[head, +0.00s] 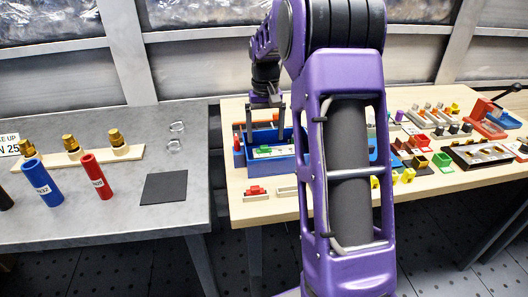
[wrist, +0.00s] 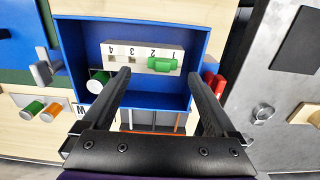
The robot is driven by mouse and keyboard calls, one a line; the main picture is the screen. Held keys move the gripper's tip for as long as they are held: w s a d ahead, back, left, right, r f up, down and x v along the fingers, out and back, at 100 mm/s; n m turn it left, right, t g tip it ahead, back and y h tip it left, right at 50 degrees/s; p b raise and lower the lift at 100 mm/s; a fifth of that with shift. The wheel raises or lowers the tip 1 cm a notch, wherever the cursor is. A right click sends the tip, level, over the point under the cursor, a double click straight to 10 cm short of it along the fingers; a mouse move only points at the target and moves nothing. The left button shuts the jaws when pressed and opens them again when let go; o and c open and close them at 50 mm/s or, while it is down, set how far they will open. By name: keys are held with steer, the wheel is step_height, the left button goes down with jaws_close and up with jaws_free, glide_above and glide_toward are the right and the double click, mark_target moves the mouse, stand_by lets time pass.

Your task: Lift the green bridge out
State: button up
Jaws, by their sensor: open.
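The green bridge (wrist: 162,64) sits on a pale terminal strip (wrist: 120,54) at the positions numbered 1 and 2, inside a blue box (wrist: 73,32). In the head view the green bridge (head: 264,150) is a small green patch in the blue box (head: 285,166). My gripper (wrist: 159,73) is open and empty above the box. Its fingertips appear on either side of the green bridge in the wrist view, with no clear contact. In the head view my gripper (head: 265,119) points down over the box; my arm hides the box's right part.
A green round part (wrist: 98,82) lies inside the box, left of the fingers in the wrist view. A red bridge-like part (head: 256,190) lies on the wooden table in front. A grey bench (head: 120,215) stands to the left.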

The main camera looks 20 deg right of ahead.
mark_target(264, 146)
step_height(264, 146, down, 4)
steer(key=shift+a+b, duration=0.15)
steer(key=shift+b, duration=0.2)
steer(key=c, duration=1.4)
step_height(264, 146, up, 10)
steer(key=shift+r+p, duration=0.1)
steer(key=shift+p, duration=0.95)
steer(key=shift+c, duration=0.2)
